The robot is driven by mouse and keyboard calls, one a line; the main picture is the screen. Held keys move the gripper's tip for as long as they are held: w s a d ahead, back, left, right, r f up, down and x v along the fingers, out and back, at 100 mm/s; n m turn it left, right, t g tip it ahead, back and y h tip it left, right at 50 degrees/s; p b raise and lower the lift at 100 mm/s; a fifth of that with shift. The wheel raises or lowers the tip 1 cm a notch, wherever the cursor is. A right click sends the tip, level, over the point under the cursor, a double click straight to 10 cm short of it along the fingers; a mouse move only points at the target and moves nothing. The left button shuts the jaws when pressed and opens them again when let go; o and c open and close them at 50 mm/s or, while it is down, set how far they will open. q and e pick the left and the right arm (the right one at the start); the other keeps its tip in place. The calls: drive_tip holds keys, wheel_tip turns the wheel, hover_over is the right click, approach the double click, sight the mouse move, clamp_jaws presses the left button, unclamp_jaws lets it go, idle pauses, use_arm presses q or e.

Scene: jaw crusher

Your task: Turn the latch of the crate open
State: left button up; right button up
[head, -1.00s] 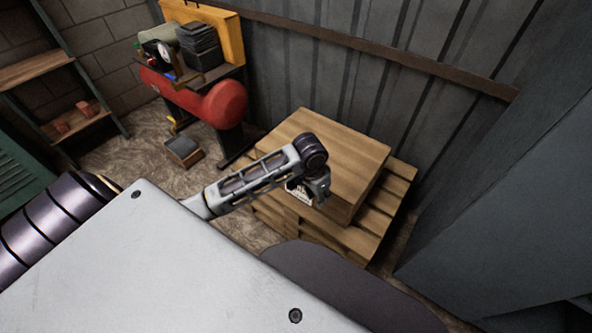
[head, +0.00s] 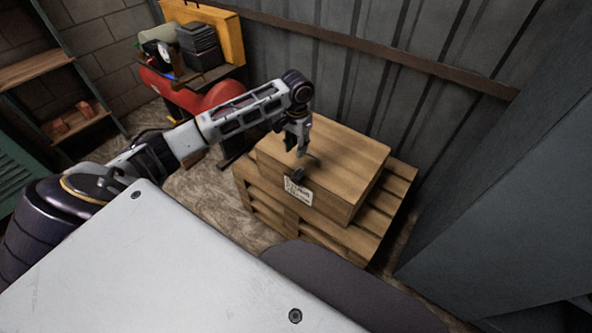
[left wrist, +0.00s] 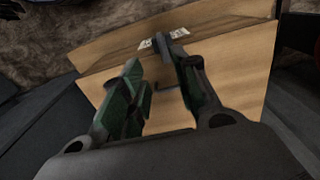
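The wooden crate (head: 335,160) has a flat plank lid and a white paper label (head: 298,191) on its front side. A small dark latch (head: 297,175) sits at the crate's front edge, just above the label. My left gripper (head: 297,151) points down over the near left part of the lid, a little behind the latch, and seems apart from it. In the left wrist view, its two fingers (left wrist: 155,62) are spread with nothing between them, over the crate's planks (left wrist: 235,65). The latch is not clear there; a fingertip may cover it. My right gripper is out of view.
The crate stands on a wooden pallet (head: 400,185). A corrugated metal wall (head: 400,95) is close behind, and a large grey metal body (head: 500,200) rises at right. A red machine (head: 190,92) stands at back left. Floor is bare left of the pallet.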

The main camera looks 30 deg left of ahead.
sight(296, 170)
use_arm(q)
drive_tip(key=shift+w+a+r, duration=0.1)
drive_tip(key=shift+a+r, duration=0.05)
drive_tip(key=shift+a, duration=0.05)
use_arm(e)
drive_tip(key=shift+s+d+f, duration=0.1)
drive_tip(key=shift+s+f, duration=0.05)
use_arm(q)
wheel_tip(296, 170, down, 12)
drive_tip(key=shift+f+b, duration=0.1)
drive_tip(key=shift+b, duration=1)
drive_tip(key=shift+f, duration=0.8)
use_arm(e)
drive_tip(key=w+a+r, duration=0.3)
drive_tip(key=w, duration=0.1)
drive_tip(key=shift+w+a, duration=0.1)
use_arm(q)
clamp_jaws()
